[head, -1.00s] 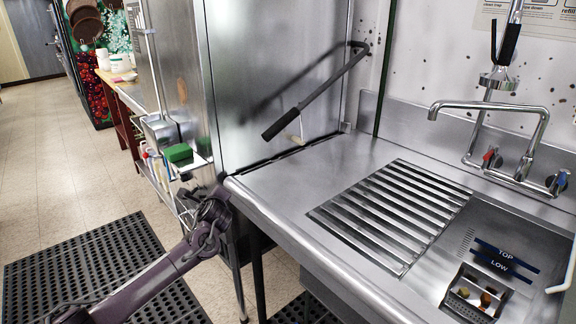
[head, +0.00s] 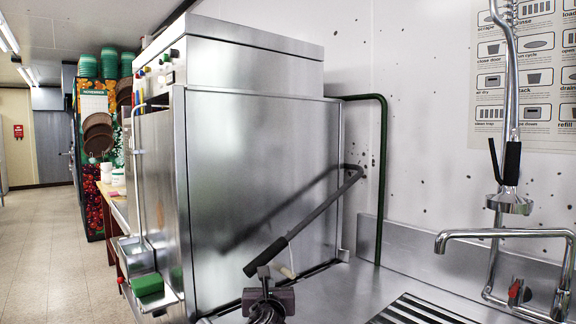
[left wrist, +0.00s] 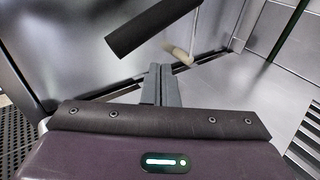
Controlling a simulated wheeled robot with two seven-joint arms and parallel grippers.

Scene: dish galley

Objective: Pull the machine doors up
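The dish machine (head: 250,150) is a steel box with its flat door panels down. A dark lever handle (head: 312,222) runs from the wall side down to a thick black grip at its lower left end. My left gripper (head: 264,274) is just below that grip in the head view. In the left wrist view, its fingers (left wrist: 160,84) are together with nothing seen between them. The black grip (left wrist: 150,28) lies beyond the fingertips there, apart from them as far as I can tell. My right gripper is in neither view.
A steel counter with a slotted rack (head: 420,312) lies to the right, with a faucet (head: 500,236) and a hanging sprayer (head: 510,200). A green sponge (head: 148,284) sits on a side shelf at the left. A dark green pipe (head: 382,180) runs down the wall.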

